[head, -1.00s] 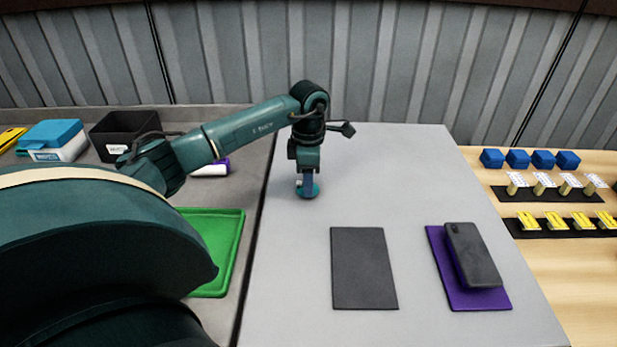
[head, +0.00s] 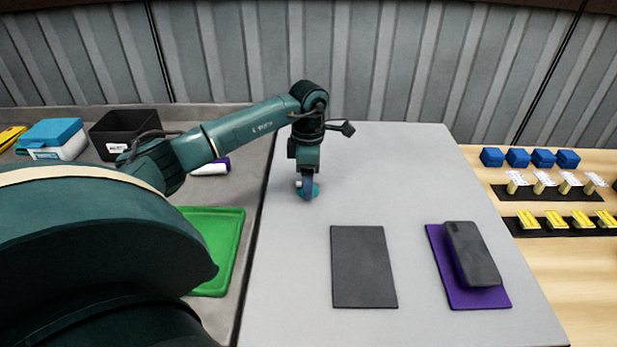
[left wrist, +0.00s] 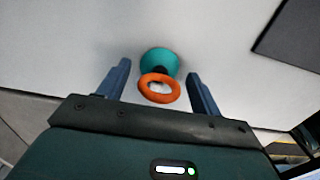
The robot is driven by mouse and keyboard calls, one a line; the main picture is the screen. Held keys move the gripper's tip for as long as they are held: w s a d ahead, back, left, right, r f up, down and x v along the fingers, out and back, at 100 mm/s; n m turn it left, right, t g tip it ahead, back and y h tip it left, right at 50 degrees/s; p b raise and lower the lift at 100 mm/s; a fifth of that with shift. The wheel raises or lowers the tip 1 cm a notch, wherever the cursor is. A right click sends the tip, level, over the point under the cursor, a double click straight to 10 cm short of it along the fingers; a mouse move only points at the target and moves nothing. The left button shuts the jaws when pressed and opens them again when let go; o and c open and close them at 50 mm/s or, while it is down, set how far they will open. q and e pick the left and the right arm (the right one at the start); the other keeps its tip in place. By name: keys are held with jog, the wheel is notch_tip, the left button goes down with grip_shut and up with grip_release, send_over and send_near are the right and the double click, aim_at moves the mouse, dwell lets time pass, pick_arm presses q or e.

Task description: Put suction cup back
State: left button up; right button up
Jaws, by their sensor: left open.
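The suction cup (left wrist: 159,62) has a teal cup and an orange ring and stands on the light grey table (head: 420,180). In the head view the suction cup (head: 315,190) shows partly behind my gripper. My left gripper (head: 307,196) points down at it near the table's back left. In the left wrist view my left gripper (left wrist: 158,80) is open, with one finger on each side of the orange ring and a gap to each. My right gripper is not in view.
A dark grey mat (head: 363,267) and a purple mat (head: 480,297) with a dark phone (head: 471,254) lie on the table. At the left are a green tray (head: 224,250), a black bin (head: 125,128) and a blue-lidded box (head: 55,138).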

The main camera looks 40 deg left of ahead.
pick_arm(q)
notch_tip(320, 180, up, 12)
jog(key=shift+f+b, duration=0.1)
jog(key=shift+b, duration=0.3)
jog(key=shift+f, duration=0.1)
dwell(0.4)
